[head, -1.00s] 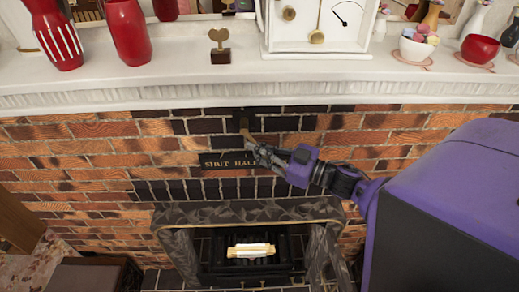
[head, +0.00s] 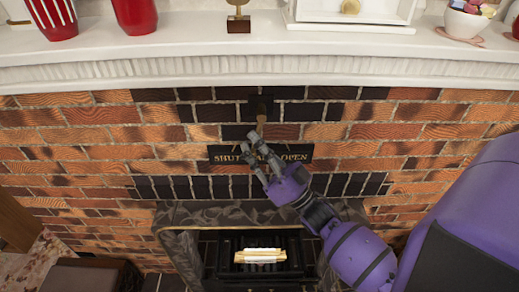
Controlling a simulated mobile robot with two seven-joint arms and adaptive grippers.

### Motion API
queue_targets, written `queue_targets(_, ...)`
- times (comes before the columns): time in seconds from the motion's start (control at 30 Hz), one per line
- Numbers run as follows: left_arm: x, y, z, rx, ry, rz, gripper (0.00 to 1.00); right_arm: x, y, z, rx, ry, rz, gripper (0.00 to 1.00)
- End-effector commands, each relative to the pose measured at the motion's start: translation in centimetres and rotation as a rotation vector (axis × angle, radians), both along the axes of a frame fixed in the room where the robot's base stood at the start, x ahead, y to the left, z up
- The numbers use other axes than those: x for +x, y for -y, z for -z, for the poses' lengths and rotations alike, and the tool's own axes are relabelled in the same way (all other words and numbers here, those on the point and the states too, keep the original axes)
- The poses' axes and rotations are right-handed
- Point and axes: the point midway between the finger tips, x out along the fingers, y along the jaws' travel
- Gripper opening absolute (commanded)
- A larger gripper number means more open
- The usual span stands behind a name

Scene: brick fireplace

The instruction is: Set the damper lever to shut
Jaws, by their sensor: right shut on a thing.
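The damper lever (head: 262,118) is a brown handle hanging from a dark mount in the brickwork below the mantel. It points roughly straight down, over the middle of the label plate. The black label plate (head: 297,153) shows the words SHUT at left and OPEN at right; the middle is covered by my gripper. My right gripper (head: 257,148) reaches up from the lower right and is shut on the lower end of the lever, which its fingers partly hide. My left gripper is not in view.
The white mantel (head: 160,60) juts out above the lever, with red vases (head: 134,14), a small stand (head: 238,22) and a clock base (head: 350,22) on it. Below is the firebox opening with pale logs (head: 259,256). The brick face at left is free.

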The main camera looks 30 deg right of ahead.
Motion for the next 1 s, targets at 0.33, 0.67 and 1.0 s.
queue_targets(0.33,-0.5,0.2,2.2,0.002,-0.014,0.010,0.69,0.9,-1.5,-0.3,0.195,0.115,-0.001,0.00)
queue_targets(0.67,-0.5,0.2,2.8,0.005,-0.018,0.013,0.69,1.2,-2.0,-0.8,0.265,0.158,-0.002,0.00)
queue_targets(1.0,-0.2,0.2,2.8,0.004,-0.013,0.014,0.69,1.2,-2.0,-0.9,0.270,0.162,-0.002,0.00)
